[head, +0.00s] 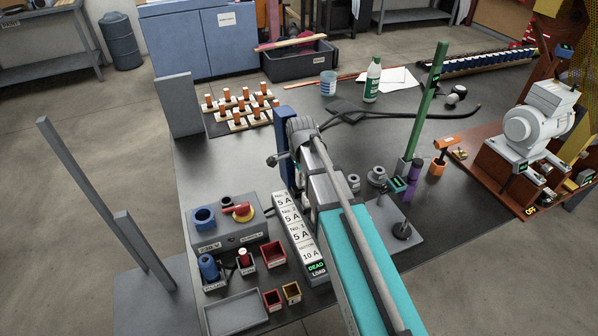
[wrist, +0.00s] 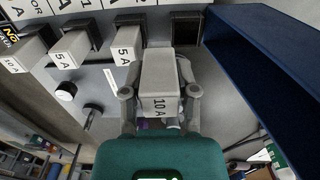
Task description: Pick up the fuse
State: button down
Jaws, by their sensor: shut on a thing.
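A pale grey block fuse marked 10 A (wrist: 158,73) is in the middle of the wrist view. My gripper (wrist: 160,91) is shut on it, with one finger on each side. Behind its far end is a row of black sockets. The socket slightly right of the fuse (wrist: 187,27) looks empty, and the fuse appears apart from it. Other fuses marked A, two reading 5 A (wrist: 125,52) (wrist: 67,54), sit in sockets to the left. In the head view my arm hides the fuse and the fingertips; the labelled fuse board (head: 295,232) shows beside the arm.
A dark blue wall (wrist: 265,55) stands close on the right in the wrist view. Two knobs (wrist: 66,91) are on the grey panel at left. In the head view, small bins (head: 274,254) and a grey tray (head: 236,313) lie left of the arm. A green post (head: 426,105) stands right.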

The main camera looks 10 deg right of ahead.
jog(key=s+d+r+p, duration=0.1)
jog(key=s+r+p, duration=0.3)
jog(key=s, duration=0.6)
jog(key=shift+s+r+p, duration=0.2)
jog(key=shift+r+p, duration=0.2)
jog(key=shift+r, duration=0.45)
